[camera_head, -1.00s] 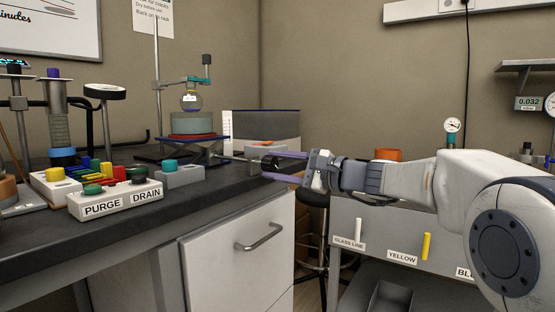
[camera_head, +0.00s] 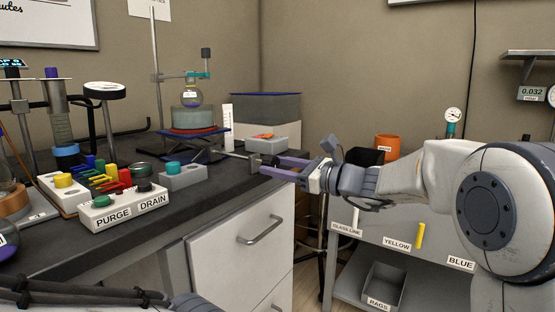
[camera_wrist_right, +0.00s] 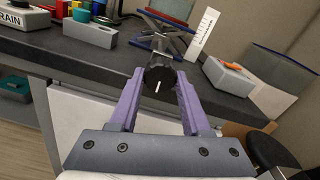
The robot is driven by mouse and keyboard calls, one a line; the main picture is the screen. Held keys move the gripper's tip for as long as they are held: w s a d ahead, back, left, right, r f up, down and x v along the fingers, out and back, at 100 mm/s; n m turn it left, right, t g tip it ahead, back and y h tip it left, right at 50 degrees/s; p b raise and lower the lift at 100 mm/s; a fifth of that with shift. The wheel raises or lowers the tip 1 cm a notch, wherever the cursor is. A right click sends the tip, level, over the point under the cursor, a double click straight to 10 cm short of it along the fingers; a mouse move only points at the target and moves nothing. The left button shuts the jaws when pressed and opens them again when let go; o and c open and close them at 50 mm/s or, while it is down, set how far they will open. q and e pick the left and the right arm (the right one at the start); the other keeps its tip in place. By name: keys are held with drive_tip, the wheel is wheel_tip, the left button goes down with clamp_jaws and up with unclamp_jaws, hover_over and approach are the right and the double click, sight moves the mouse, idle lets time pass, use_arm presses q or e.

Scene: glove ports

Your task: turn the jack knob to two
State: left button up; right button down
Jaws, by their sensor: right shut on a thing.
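The lab jack (camera_head: 207,144) stands on the dark bench with a blue and red top plate and crossed legs. A rod runs from it to the right, ending in a black jack knob (camera_wrist_right: 159,78) with a white pointer line on its face. My right gripper (camera_wrist_right: 158,90) has its two purple fingers on either side of the knob, shut on it; it also shows in the head view (camera_head: 268,166). The white line stands nearly upright in the wrist view. A white scale (camera_head: 227,126) stands behind the jack; its markings are too small to read. My left gripper is out of view.
A PURGE/DRAIN button box (camera_head: 124,208) and a grey box with a teal knob (camera_head: 183,177) stand left of the jack. A side table (camera_head: 385,225) is at right.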

drive_tip(key=shift+m, duration=0.4)
drive_tip(key=shift+c, duration=1.8)
unclamp_jaws()
drive_tip(key=p+v, duration=0.2)
drive_tip(key=v, duration=0.8)
drive_tip(key=shift+s+d, duration=0.15)
drive_tip(key=shift+d, duration=0.1)
drive_tip(key=shift+f, duration=0.15)
